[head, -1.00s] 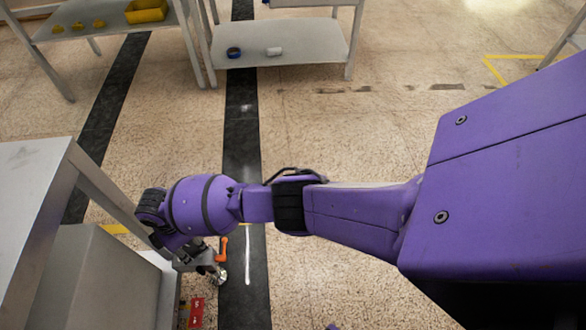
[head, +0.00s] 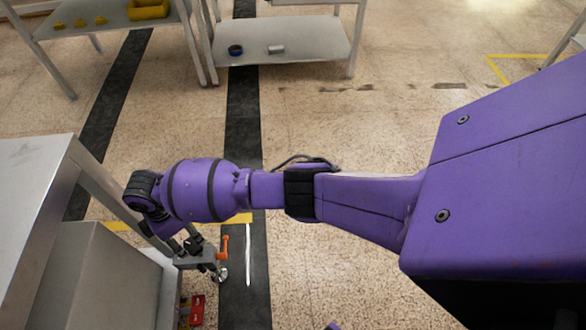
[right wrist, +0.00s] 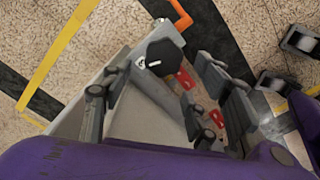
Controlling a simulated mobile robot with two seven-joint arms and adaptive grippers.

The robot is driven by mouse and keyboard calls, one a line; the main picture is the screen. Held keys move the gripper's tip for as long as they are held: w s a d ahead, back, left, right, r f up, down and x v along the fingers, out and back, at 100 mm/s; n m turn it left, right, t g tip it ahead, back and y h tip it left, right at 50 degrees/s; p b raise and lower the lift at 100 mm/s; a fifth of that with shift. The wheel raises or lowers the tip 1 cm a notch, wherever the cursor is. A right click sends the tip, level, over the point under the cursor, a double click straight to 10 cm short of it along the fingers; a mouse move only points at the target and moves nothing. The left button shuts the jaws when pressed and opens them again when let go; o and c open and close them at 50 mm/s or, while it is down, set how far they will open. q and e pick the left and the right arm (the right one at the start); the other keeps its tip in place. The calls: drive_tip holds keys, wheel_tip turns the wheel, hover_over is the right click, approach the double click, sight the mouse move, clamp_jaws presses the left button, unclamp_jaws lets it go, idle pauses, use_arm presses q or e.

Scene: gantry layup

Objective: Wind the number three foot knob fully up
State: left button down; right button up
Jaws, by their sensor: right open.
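In the right wrist view a dark, faceted knob (right wrist: 160,57) with a white mark stands at the corner of a grey metal foot. I cannot read a number on it. My right gripper (right wrist: 163,72) is open, with one finger on each side of the knob in the picture. I see no clear contact, and the depth gap is hard to judge. In the head view my right gripper (head: 196,248) is low beside the grey cabinet, and I cannot make out the knob there. My left gripper is not in view.
An orange lever (head: 225,246) stands close beside the gripper; it also shows in the right wrist view (right wrist: 180,14). Red tags (right wrist: 187,79) lie near the knob. The grey cabinet (head: 110,270) is to the left. Open floor lies to the right.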

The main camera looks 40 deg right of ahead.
wheel_tip(320, 180, up, 6)
drive_tip(key=shift+r, duration=0.25)
drive_tip(key=shift+w, duration=0.1)
